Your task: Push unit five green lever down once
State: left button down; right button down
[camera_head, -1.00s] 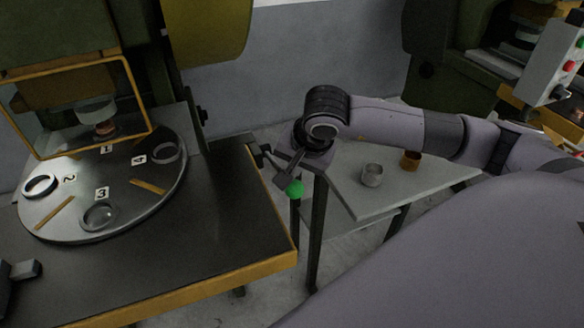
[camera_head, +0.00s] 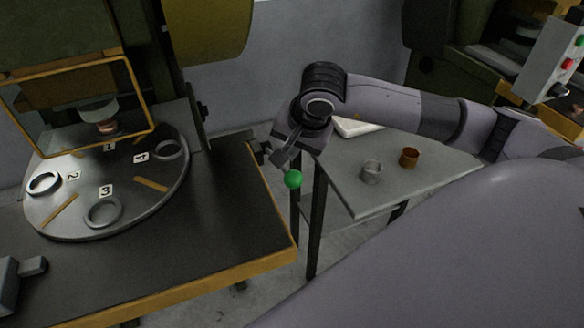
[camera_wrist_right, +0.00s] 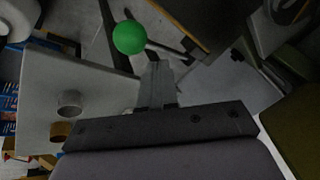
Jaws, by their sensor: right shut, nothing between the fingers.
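The green lever (camera_head: 293,179) is a green ball on a thin dark rod at the right side of the press table. It also shows in the wrist view (camera_wrist_right: 130,38). My right gripper (camera_head: 281,158) is shut and empty, pointing down just above and left of the ball in the head view. In the wrist view the shut fingers (camera_wrist_right: 157,66) end close below the rod, right of the ball. I cannot tell whether they touch the lever. The gripper hides part of the rod in the head view. My left gripper is not in view.
A round turntable (camera_head: 130,205) with numbered places sits on the dark press table (camera_head: 210,235), under a yellow-framed guard (camera_head: 150,95). A grey side table (camera_head: 350,190) right of the lever bears a silver ring (camera_head: 371,173) and a copper coil (camera_head: 409,157).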

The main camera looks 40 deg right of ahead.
jog(key=r, duration=0.1)
jog(key=w+r+p, duration=0.1)
jog(key=r+p, duration=0.1)
jog(key=r, duration=0.1)
jog(key=shift+w+d+r, duration=0.1)
jog(key=shift+w+d, duration=0.1)
jog(key=shift+w, duration=0.05)
dwell(0.6)
